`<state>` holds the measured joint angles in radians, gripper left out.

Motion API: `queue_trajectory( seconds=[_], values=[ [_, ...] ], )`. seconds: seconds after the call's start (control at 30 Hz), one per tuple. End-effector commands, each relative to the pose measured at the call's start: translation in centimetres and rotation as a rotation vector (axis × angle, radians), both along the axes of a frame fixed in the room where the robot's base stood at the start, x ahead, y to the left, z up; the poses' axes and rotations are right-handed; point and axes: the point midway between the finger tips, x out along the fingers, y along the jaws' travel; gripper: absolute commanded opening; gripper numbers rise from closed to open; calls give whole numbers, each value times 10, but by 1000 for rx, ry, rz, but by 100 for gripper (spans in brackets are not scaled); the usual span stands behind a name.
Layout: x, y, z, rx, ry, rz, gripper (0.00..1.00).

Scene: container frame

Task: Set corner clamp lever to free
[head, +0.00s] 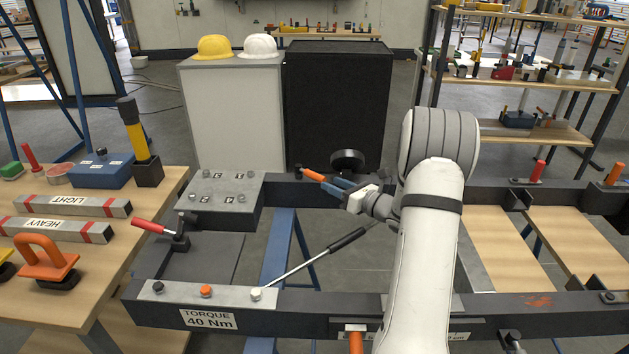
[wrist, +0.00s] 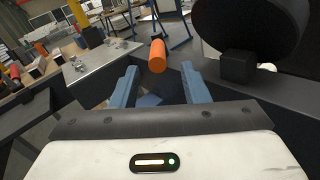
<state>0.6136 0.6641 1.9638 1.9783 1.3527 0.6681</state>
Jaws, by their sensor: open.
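My gripper (head: 332,183) is open above the back beam of the dark frame, its blue fingers pointing left. In the wrist view the open fingers (wrist: 160,75) face an orange cylindrical handle (wrist: 157,56), which shows in the gap just beyond the fingertips. In the head view this orange handle (head: 313,175) is at the fingertips; its mount is hidden and I see no grip on it. A red-handled lever (head: 148,226) on a black clamp base (head: 181,243) sits at the frame's left corner, tilted up to the left. I cannot tell which one is the corner clamp lever.
A black round knob (head: 347,160) stands close behind my gripper, large in the wrist view (wrist: 250,30). A long black-handled torque wrench (head: 310,262) slants up from the front plate. A grey plate (head: 222,188) lies left of the gripper. A tool bench (head: 105,255) is at left.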

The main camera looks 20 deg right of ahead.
Motion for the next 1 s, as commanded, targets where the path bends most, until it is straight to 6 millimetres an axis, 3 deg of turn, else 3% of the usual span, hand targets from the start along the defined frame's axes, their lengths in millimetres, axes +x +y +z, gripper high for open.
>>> queue_trajectory(
  seconds=[0.33,0.73,1.0],
  values=[
    [47,29,0,-3,0,8,41],
    [56,35,1,-3,0,7,41],
    [56,35,1,-4,-1,8,20]
  ],
)
